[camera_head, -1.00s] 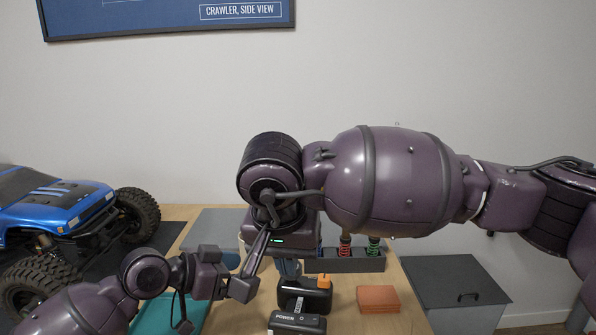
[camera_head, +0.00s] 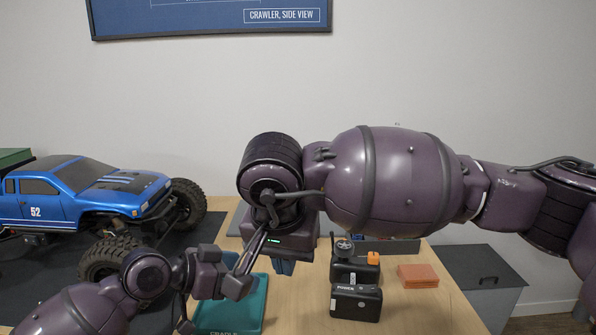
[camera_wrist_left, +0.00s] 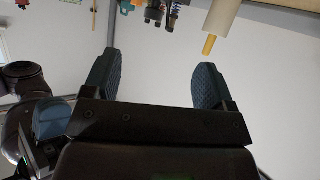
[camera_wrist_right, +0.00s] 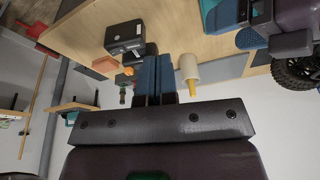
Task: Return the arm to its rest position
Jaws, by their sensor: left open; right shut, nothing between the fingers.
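My right arm crosses the head view from the right. Its gripper (camera_head: 284,267) points down over the table; the blue fingertips are together, with nothing between them, as the right wrist view (camera_wrist_right: 156,75) also shows. My left arm comes in from the lower left of the head view and is bent in front of my right gripper; its fingers cannot be made out there. The left wrist view shows my left gripper (camera_wrist_left: 155,85) with its two blue fingers wide apart and only wall between them.
A blue crawler truck (camera_head: 85,195) stands on a dark mat at left. On the wooden table are a teal tray (camera_head: 258,305), a black power box (camera_head: 357,303), an orange-capped black box (camera_head: 352,270) and an orange block (camera_head: 418,276).

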